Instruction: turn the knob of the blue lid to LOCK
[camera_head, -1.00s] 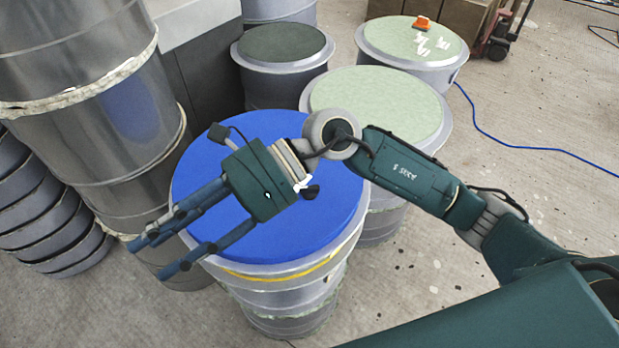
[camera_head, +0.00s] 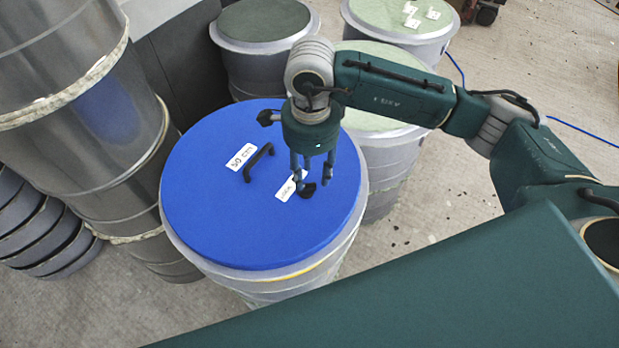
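The blue lid (camera_head: 215,210) covers a round grey mould in the middle of the head view. A small black knob (camera_head: 307,191) is on the lid's right part, with a white label (camera_head: 289,187) beside it whose text is too small to read surely. My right gripper (camera_head: 312,180) points down over the knob. Its fingers are apart, with the knob showing just below and between the tips. I cannot tell whether they touch it. The knob's upper part is partly hidden by the fingers. My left gripper is not in view.
A black handle (camera_head: 258,162) and a white size label (camera_head: 241,157) are on the lid. Tall stacked grey moulds (camera_head: 85,120) stand close on the left. Green-topped moulds (camera_head: 390,15) stand behind and to the right. Open floor (camera_head: 400,240) lies to the right.

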